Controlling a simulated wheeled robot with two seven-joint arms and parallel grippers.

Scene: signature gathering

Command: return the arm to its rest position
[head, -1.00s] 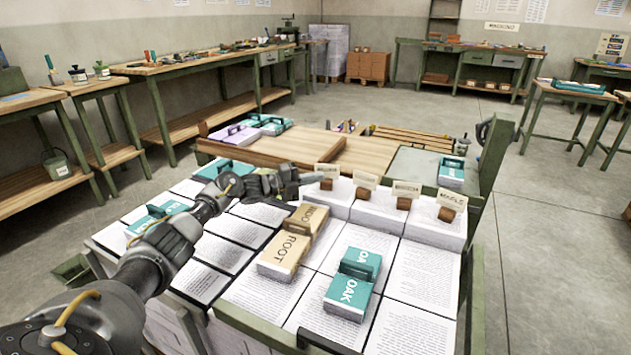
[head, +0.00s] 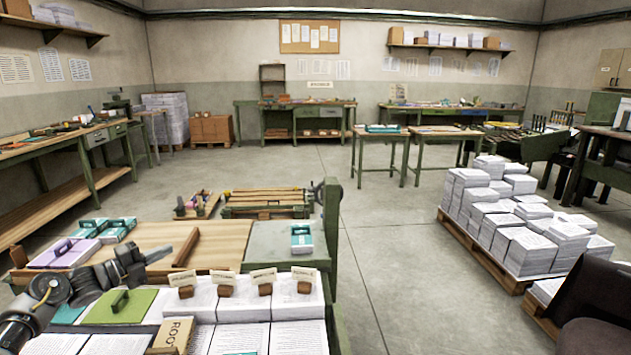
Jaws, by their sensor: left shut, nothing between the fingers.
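My left arm comes in from the lower left of the head view. Its gripper (head: 146,262) is shut and empty. It appears above the bench, near the green block with a dark handle (head: 118,306) and left of the row of small signs (head: 222,276). I cannot tell its exact height. My right gripper is not in view.
Paper stacks (head: 244,338) fill the bench front, with a tan ROOT block (head: 174,334) among them. Teal and lilac blocks (head: 66,253) lie behind my arm. A wooden board (head: 150,240) is mostly bare. Floor (head: 385,270) is open rightward, before a pallet of paper (head: 515,225).

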